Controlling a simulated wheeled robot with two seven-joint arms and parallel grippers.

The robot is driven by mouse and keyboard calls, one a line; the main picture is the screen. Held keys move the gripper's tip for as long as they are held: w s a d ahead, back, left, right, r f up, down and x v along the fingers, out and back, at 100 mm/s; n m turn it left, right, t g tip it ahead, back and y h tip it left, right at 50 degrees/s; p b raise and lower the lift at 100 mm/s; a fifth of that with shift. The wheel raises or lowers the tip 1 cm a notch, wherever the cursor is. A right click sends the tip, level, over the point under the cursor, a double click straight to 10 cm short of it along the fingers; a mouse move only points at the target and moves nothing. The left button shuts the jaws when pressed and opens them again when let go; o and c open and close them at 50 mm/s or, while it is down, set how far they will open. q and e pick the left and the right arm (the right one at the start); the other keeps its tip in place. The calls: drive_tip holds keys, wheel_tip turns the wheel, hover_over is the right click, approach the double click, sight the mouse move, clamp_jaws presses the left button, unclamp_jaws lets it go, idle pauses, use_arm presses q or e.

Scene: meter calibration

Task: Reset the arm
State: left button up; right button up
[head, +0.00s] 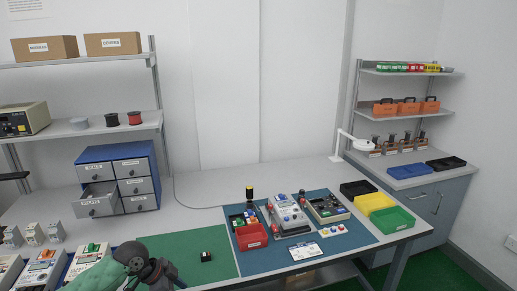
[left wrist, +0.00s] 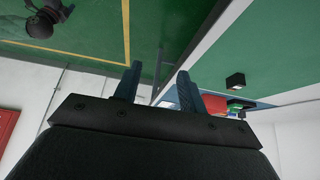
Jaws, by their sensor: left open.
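My left gripper (left wrist: 156,80) shows in the left wrist view with its two fingers apart and nothing between them. In the head view, a green and dark part of my left arm (head: 148,268) is at the bottom left, over the table's front; its fingertips cannot be made out there. A small black block (head: 206,256) lies on the green mat (head: 180,247), to the right of that arm. It also shows in the left wrist view (left wrist: 235,81), right of the fingers and apart from them. My right gripper is not in view.
On the blue mat (head: 335,209) stand a red bin (head: 251,238), a grey meter device (head: 288,213) and a component case (head: 327,208). Black, yellow (head: 375,203) and green trays (head: 393,220) stand right. Grey drawers (head: 133,187) stand left. Several instruments line the front left.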

use_arm(q)
drive_tip(key=s+d+f+n+t+y, duration=0.1)
drive_tip(key=s+d+f+n, duration=0.1)
drive_tip(key=s+d+f, duration=0.3)
drive_tip(key=s+d+f+n, duration=0.2)
drive_tip(key=s+d+f, duration=0.1)
drive_tip(key=s, duration=0.4)
drive_tip(key=s+a+f+n+y, duration=0.2)
drive_tip(key=s+a+n, duration=0.15)
drive_tip(key=s, duration=0.45)
drive_tip(key=s+a+f+n+y, duration=0.25)
drive_tip(key=s+n, duration=0.25)
drive_tip(key=s, duration=0.4)
drive_tip(key=s+d+f+g, duration=0.1)
drive_tip(key=s+d+f, duration=0.1)
drive_tip(key=f, duration=1.4)
drive_tip(key=s+d+f, duration=0.1)
drive_tip(key=f, duration=1.6)
drive_tip(key=shift+s+d+g, duration=0.35)
drive_tip(key=shift+d+g, duration=0.05)
drive_tip(key=shift+f, duration=0.1)
